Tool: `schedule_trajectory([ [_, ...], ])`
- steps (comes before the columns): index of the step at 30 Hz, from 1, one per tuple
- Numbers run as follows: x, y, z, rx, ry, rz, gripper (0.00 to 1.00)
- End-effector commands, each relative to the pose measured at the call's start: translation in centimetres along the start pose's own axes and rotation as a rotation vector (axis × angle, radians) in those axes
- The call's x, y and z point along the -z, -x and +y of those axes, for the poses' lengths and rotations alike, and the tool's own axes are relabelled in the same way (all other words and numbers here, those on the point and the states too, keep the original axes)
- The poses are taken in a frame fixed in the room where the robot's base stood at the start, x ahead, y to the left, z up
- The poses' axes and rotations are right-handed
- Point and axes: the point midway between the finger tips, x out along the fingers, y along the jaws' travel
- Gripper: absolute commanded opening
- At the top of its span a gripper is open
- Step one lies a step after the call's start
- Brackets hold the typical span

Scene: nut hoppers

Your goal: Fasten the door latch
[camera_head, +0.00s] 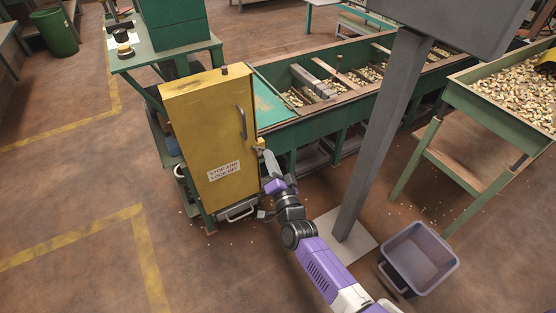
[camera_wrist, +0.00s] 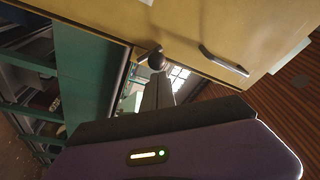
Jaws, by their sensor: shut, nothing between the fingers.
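The yellow cabinet door (camera_head: 211,138) looks closed, with a grey bar handle (camera_head: 242,122) and a "STOP AND LOCK OFF" label (camera_head: 223,171). A small latch shows at the door's right edge (camera_head: 259,143), partly behind my gripper. In the wrist view the latch (camera_wrist: 155,59) is a dark round knob on a short metal arm at the door's edge, with the handle (camera_wrist: 223,60) to its right. My gripper (camera_head: 265,157) is shut and empty, close to the latch. In the wrist view my fingers (camera_wrist: 157,92) point at the knob; I cannot tell whether they touch it.
A green hopper bench (camera_head: 330,112) with nuts runs behind and right of the cabinet. A grey post (camera_head: 383,130) stands right of my arm. A purple-grey bin (camera_head: 419,258) sits at lower right, below a nut table (camera_head: 500,115). Floor at lower left is free.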

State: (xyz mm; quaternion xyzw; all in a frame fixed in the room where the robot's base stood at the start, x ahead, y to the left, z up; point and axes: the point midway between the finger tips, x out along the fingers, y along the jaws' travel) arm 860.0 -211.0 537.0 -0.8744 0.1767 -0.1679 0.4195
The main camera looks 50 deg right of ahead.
Motion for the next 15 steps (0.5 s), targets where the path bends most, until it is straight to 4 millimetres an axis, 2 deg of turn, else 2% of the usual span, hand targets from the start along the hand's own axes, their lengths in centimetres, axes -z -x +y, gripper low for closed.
schedule_trajectory([
  [15,-1.33,0.36,0.1,0.104,0.424,0.0,0.0],
])
